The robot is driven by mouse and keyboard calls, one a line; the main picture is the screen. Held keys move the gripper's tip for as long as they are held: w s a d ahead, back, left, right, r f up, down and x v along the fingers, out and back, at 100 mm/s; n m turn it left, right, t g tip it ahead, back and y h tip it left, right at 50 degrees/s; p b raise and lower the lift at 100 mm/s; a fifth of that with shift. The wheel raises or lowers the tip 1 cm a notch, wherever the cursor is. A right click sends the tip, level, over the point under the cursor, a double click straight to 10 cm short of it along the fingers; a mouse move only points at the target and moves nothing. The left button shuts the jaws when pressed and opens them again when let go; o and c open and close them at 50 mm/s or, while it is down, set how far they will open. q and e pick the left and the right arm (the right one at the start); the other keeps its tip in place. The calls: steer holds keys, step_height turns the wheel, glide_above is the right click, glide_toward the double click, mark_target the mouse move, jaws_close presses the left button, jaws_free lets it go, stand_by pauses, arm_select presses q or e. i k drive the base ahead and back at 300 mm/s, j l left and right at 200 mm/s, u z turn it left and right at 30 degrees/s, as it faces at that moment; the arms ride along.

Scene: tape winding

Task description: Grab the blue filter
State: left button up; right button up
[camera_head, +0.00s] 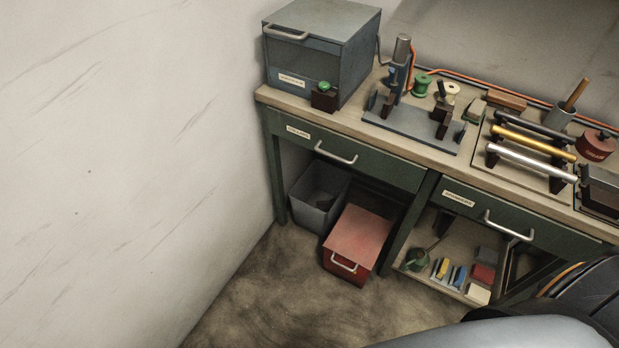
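Small blue pieces (458,276) stand on the low open shelf under the workbench, beside yellow ones (442,268). They are too small for me to tell whether one is the blue filter. Another small blue part (391,75) shows on the winding stand on the bench top. Neither of my grippers is in view.
The workbench (385,135) carries a grey cabinet (350,55), a winding fixture (415,130) and several rods on a rack (480,160). A red box (362,240) and grey bin (317,195) stand below. A wall (130,150) closes the left; the floor (290,290) in front is clear.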

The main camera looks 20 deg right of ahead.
mark_target(460, 273)
steer(key=l+z, duration=0.1)
steer(key=z, duration=2.05)
steer(key=k+l, duration=0.05)
steer(key=l, duration=0.05)
